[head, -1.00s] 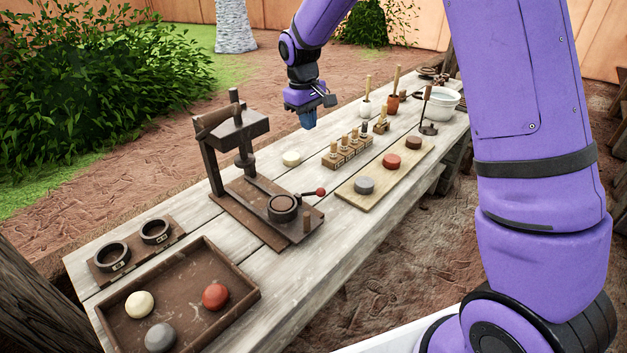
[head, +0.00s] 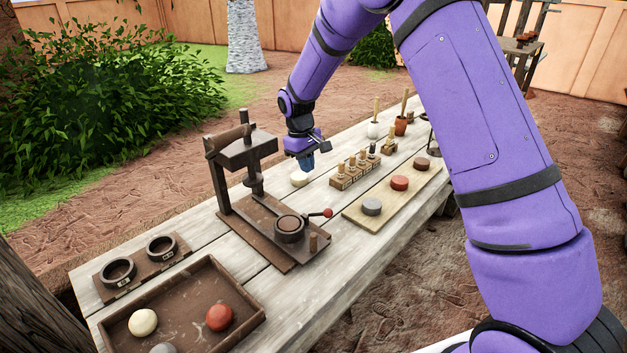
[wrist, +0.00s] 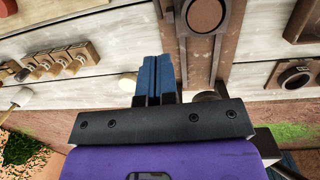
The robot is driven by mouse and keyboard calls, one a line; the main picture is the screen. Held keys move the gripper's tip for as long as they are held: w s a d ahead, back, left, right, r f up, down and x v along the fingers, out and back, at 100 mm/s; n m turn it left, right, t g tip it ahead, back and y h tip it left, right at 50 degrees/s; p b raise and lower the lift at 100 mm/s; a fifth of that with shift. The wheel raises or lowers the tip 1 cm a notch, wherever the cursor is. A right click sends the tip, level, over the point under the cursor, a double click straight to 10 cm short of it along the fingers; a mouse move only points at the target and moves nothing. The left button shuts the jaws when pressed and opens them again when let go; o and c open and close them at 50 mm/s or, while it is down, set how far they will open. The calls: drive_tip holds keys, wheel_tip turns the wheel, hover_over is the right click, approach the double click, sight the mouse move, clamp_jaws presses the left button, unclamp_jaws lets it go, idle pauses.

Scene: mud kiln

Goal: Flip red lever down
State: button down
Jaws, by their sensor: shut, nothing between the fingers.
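The red-knobbed lever (head: 322,213) sticks out to the right from the round dark mould (head: 289,228) on the wooden press (head: 247,190), in the head view. Its knob sits at the outer end of a thin dark arm. My gripper (head: 307,164) is shut and empty, with blue fingers pointing down. It is behind the lever, to the right of the press's upright frame, above the far part of the table. In the wrist view the shut blue fingers (wrist: 157,75) lie beside the press base (wrist: 198,60). The round mould (wrist: 205,14) shows at the top; the red knob is not visible there.
A cream disc (head: 299,179) lies right by my gripper. Several wooden stamps (head: 355,170) stand to its right. A board (head: 388,203) holds grey, red and brown discs. A tray (head: 185,308) of clay balls and two ring moulds (head: 140,262) are at front left.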

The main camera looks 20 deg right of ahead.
sight(327, 209)
drive_tip(key=s+d+f, duration=0.1)
drive_tip(key=f, duration=0.2)
drive_tip(key=s+d+f, duration=0.1)
drive_tip(key=f, duration=0.3)
drive_tip(key=s+f, duration=0.1)
drive_tip(key=f, duration=0.2)
drive_tip(key=shift+d+f, duration=0.35)
drive_tip(key=shift+d, duration=0.05)
drive_tip(key=shift+s+d+f, duration=0.2)
drive_tip(key=shift+d, duration=0.1)
drive_tip(key=shift+s+d+f+t+y, duration=0.3)
drive_tip(key=shift+s+f+t, duration=0.15)
drive_tip(key=shift+t, duration=0.1)
drive_tip(key=shift+s+d+f+t+y, duration=0.2)
drive_tip(key=shift+s+f+t+y, duration=0.1)
drive_tip(key=shift+s+t, duration=0.2)
drive_tip(key=shift+s+d+f, duration=0.25)
drive_tip(key=shift+s+f, duration=0.15)
drive_tip(key=shift+f, duration=0.3)
drive_tip(key=shift+s+d+f, duration=0.2)
drive_tip(key=shift+s+f, duration=0.2)
drive_tip(key=shift+f, duration=0.25)
